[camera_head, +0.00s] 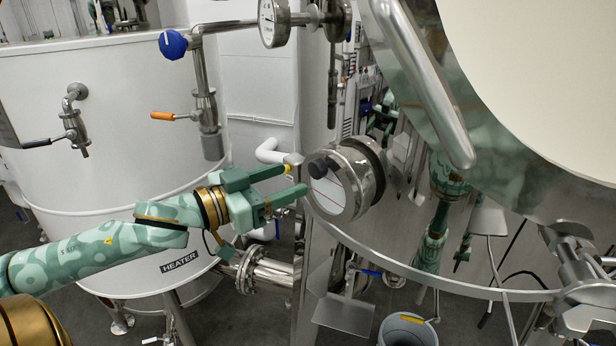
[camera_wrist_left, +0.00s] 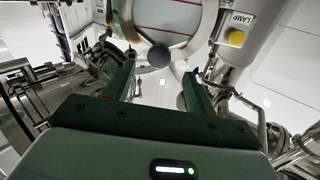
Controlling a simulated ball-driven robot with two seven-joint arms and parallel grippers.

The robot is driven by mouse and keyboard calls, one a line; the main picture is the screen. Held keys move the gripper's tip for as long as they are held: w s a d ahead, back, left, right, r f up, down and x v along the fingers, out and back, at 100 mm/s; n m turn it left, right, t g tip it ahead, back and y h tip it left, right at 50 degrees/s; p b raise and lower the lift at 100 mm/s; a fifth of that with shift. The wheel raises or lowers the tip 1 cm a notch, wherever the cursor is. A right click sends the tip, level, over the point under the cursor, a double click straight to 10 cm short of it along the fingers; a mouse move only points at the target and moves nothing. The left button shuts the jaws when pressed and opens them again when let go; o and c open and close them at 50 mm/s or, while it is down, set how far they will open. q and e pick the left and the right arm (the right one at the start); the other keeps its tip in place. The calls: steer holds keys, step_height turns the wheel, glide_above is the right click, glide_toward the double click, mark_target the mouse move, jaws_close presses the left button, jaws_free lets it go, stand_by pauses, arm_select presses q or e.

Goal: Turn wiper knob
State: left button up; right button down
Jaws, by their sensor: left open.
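The black wiper knob (camera_head: 318,167) sits on the rim of a round sight glass (camera_head: 342,187) with red lines, on the side of the shiny steel tank. My left gripper (camera_head: 294,180) is open and empty, its fingers pointing at the sight glass from the left, close to the knob. In the left wrist view the knob (camera_wrist_left: 159,55) shows ahead between the open fingers of the left gripper (camera_wrist_left: 160,68), at the lower edge of the sight glass (camera_wrist_left: 168,18). I cannot tell whether a finger touches it. My right gripper is not in view.
A white heater tank (camera_head: 110,195) stands at left, with an orange-handled valve (camera_head: 162,116) and a blue knob (camera_head: 173,44). A gauge (camera_head: 272,22) hangs above. A bucket (camera_head: 408,331) stands below.

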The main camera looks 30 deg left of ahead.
mark_target(313, 171)
arm_select(q)
steer(key=x, duration=0.4)
steer(key=shift+w+r+p, duration=0.1)
steer(key=shift+w+p, duration=0.1)
steer(key=shift+p, duration=0.2)
steer(key=shift+x, duration=0.8)
steer(key=c, duration=1)
